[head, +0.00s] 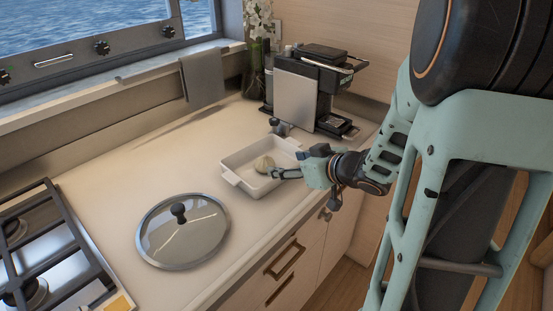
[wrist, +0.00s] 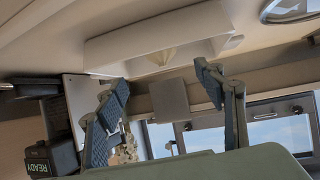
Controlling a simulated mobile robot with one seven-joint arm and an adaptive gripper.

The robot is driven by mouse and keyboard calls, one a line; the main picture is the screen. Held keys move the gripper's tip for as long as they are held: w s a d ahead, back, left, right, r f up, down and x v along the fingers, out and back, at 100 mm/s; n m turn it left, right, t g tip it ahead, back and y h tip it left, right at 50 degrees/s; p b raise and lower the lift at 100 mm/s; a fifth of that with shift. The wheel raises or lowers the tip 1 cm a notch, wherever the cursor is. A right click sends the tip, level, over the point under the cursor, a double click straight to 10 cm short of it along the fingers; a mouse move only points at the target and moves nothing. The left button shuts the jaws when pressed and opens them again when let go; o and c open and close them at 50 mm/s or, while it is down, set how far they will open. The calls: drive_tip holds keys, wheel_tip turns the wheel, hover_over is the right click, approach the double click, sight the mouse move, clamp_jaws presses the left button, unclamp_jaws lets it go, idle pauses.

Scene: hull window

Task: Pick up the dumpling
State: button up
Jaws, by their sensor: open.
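The pale, pleated dumpling (head: 264,164) sits in a white rectangular baking dish (head: 262,188) on the counter. It also shows in the wrist view (wrist: 164,57), inside the dish (wrist: 112,52), which appears upside down there. My gripper (head: 284,173) reaches in from the right over the dish's right side, close to the dumpling. In the wrist view my gripper (wrist: 162,80) is open and empty, its two fingers wide apart. The dumpling shows between and beyond the fingertips. Whether a finger touches it cannot be told.
A round glass lid (head: 182,232) lies on the counter, left of the dish. A black coffee machine (head: 318,88) stands behind the dish, with a small dark object (head: 280,127) between them. A stove (head: 40,255) is at the far left. Counter between lid and window is clear.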

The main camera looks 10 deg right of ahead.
sight(269, 161)
drive_tip(key=shift+d+f, duration=0.1)
drive_tip(key=shift+w+f, duration=0.25)
drive_tip(key=b+x, duration=0.1)
drive_tip(key=x, duration=0.3)
drive_tip(key=shift+a+r+b+x, duration=0.15)
drive_tip(key=shift+b+x, duration=0.25)
drive_tip(key=shift+x, duration=1.15)
drive_tip(key=shift+a+r+b+x, duration=0.15)
drive_tip(key=shift+b+x, duration=0.25)
drive_tip(key=shift+x, duration=1.1)
drive_tip(key=shift+s, duration=0.1)
drive_tip(key=shift+c, duration=0.4)
drive_tip(key=c, duration=1.2)
drive_tip(key=shift+o, duration=0.2)
